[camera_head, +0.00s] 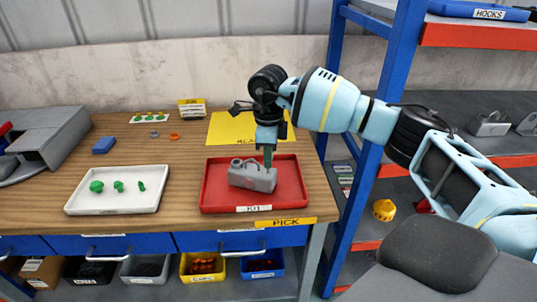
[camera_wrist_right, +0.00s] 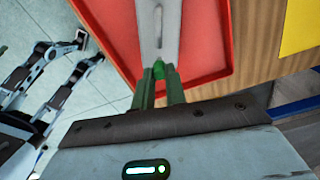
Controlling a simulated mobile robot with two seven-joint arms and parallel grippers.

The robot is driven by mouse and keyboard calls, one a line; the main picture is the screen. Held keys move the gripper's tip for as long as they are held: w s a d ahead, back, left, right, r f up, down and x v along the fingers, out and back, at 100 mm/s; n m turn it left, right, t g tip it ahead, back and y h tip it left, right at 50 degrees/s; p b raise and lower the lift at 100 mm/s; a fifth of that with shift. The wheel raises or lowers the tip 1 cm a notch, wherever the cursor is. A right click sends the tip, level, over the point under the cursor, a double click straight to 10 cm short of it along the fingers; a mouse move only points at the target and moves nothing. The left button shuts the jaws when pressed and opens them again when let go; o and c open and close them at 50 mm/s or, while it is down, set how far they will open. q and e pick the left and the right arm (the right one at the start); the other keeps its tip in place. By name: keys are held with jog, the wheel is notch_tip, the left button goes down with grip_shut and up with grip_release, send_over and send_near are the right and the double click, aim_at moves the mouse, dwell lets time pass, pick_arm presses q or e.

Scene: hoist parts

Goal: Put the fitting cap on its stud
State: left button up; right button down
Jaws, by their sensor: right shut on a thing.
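A grey metal hoist part (camera_head: 247,179) lies in the red tray (camera_head: 207,198), with a raised loop at its left end. My right gripper (camera_head: 268,161) points down over the part's right end. In the right wrist view, its dark green fingers (camera_wrist_right: 159,76) are shut on a small bright green cap (camera_wrist_right: 158,68). The cap is close to the end of the grey part (camera_wrist_right: 157,20); I cannot tell whether they touch. The stud under the cap is hidden. Several green caps of different sizes, including a large one (camera_head: 96,186), lie in the white tray (camera_head: 80,207).
A yellow mat (camera_head: 228,127) lies behind the red tray. A blue block (camera_head: 103,145) and small rings (camera_head: 174,136) lie on the wooden table. A grey machine (camera_head: 55,135) stands at the left. A blue shelf post (camera_head: 375,110) rises near my right arm.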

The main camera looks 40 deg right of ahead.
pick_arm(q)
jog(key=shift+w, duration=0.15)
pick_arm(e)
jog(key=shift+f, duration=0.1)
pick_arm(q)
jog(key=shift+w+r, duration=0.2)
jog(key=shift+w, duration=0.15)
pick_arm(e)
jog(key=shift+f, duration=0.2)
pick_arm(q)
jog(key=shift+s, duration=0.15)
pick_arm(e)
jog(key=shift+f, duration=0.3)
pick_arm(q)
jog(key=shift+s+f, duration=0.15)
jog(key=shift+s, duration=0.2)
pick_arm(e)
jog(key=shift+f, duration=0.3)
jog(key=c, duration=1.4)
grip_release()
pick_arm(q)
jog(key=shift+w, duration=0.35)
pick_arm(e)
jog(key=shift+o, duration=0.2)
